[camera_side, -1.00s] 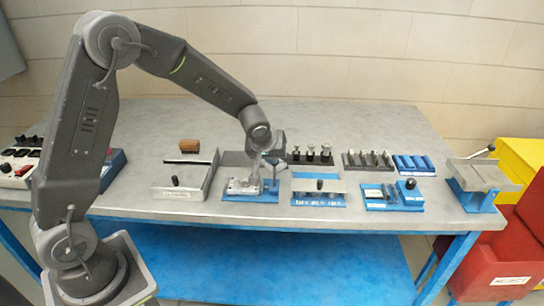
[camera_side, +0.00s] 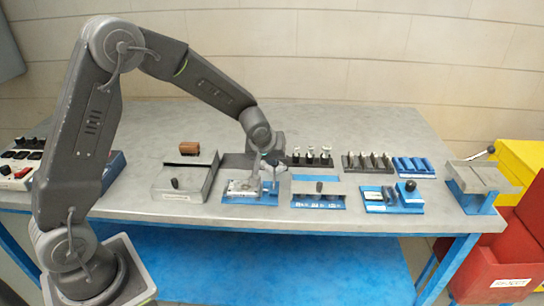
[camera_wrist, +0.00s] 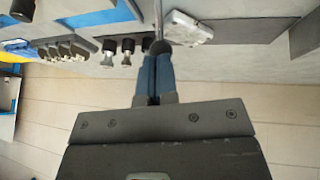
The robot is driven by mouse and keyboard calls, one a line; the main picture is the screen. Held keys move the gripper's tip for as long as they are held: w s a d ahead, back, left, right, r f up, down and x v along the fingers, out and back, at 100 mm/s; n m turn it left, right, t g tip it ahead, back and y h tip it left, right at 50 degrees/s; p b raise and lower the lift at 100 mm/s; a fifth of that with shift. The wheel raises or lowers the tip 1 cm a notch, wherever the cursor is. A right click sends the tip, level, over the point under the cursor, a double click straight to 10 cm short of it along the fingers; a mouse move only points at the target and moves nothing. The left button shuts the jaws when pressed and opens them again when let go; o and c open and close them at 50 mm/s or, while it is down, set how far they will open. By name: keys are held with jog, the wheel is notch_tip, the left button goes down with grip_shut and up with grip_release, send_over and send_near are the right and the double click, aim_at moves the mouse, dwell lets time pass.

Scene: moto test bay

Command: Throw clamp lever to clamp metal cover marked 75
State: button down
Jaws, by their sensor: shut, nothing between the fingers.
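The clamp fixture has a blue base (camera_side: 262,199) and stands near the middle of the table. A light metal cover (camera_side: 243,187) sits on it; no number is readable. The cover also shows at the top of the wrist view (camera_wrist: 190,28). My gripper (camera_side: 272,160) points down over the fixture's right side. In the wrist view, its blue fingers (camera_wrist: 154,72) are together and empty. A dark round knob (camera_wrist: 160,47) on a thin metal rod, apparently the clamp lever, is right at the fingertips. I cannot tell whether they touch. In the side view the lever is largely hidden by my gripper.
A grey tray with a black knob (camera_side: 183,188) is left of the fixture. A blue-based plate fixture (camera_side: 318,192) is close on the right. A rack of dark-and-silver parts (camera_side: 312,157) stands behind it. The table front (camera_side: 235,219) is clear.

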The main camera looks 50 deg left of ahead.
jog(key=shift+s+d, duration=0.15)
jog(key=shift+d, duration=0.05)
jog(key=w+a+r+v, duration=0.1)
jog(key=w+a+v, duration=0.1)
jog(key=v, duration=1.2)
jog(key=s+d+r+m+h, duration=0.1)
jog(key=s+d+m, duration=0.2)
jog(key=s, duration=0.9)
jog(key=s+d+r+m+h, duration=0.1)
jog(key=s+d+m, duration=0.3)
jog(key=s, duration=0.8)
jog(key=shift+r+m, duration=0.6)
jog(key=shift+m, duration=0.1)
